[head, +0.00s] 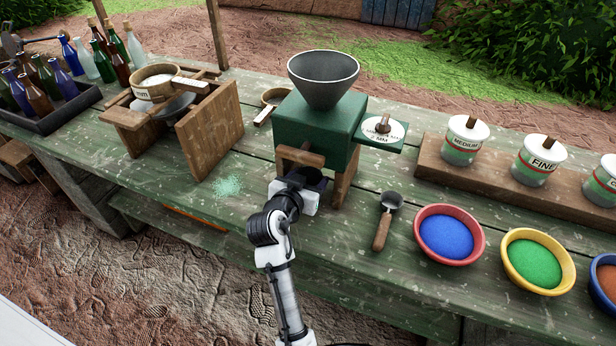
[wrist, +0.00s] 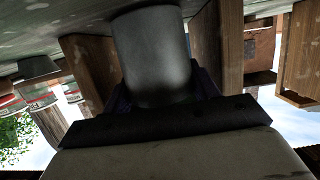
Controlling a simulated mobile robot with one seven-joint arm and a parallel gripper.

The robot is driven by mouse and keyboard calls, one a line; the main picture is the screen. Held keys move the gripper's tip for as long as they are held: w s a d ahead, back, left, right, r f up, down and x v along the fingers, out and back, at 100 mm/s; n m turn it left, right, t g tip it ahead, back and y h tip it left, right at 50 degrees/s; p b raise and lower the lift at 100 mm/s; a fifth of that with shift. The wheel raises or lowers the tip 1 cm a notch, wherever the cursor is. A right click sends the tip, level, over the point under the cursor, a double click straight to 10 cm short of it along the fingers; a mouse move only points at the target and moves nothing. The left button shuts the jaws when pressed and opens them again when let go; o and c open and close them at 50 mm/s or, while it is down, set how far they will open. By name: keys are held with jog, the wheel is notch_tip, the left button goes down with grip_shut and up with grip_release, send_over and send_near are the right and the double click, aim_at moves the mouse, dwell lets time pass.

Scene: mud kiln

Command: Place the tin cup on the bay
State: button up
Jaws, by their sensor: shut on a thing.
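My gripper (head: 310,181) is at the front of the green mill (head: 322,130), low between its wooden legs (head: 343,180). In the wrist view, which looks upside down, the gripper (wrist: 158,100) is shut on a plain dark grey cylinder, the tin cup (wrist: 152,58). The cup's end is close to the green tabletop (wrist: 60,22); I cannot tell whether it touches. Wooden legs stand on both sides of the cup in that view. In the head view the cup cannot be made out behind my gripper. The bay under the mill is mostly hidden by my gripper and the mill.
A scoop (head: 385,220) lies right of my gripper. Bowls of blue (head: 449,236) and green powder (head: 533,262) stand further right. Lidded jars (head: 465,140) stand on a wooden rack behind. A wooden sieve stand (head: 210,130) and bottles (head: 68,82) are left. The tabletop left of my gripper is mostly clear.

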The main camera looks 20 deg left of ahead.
jog(key=shift+f, duration=0.15)
jog(key=o, duration=1.1)
jog(key=shift+c, duration=0.2)
jog(key=p+v, duration=0.1)
jog(key=v, duration=1.1)
jog(key=shift+r+p, duration=0.2)
jog(key=shift+p, duration=0.2)
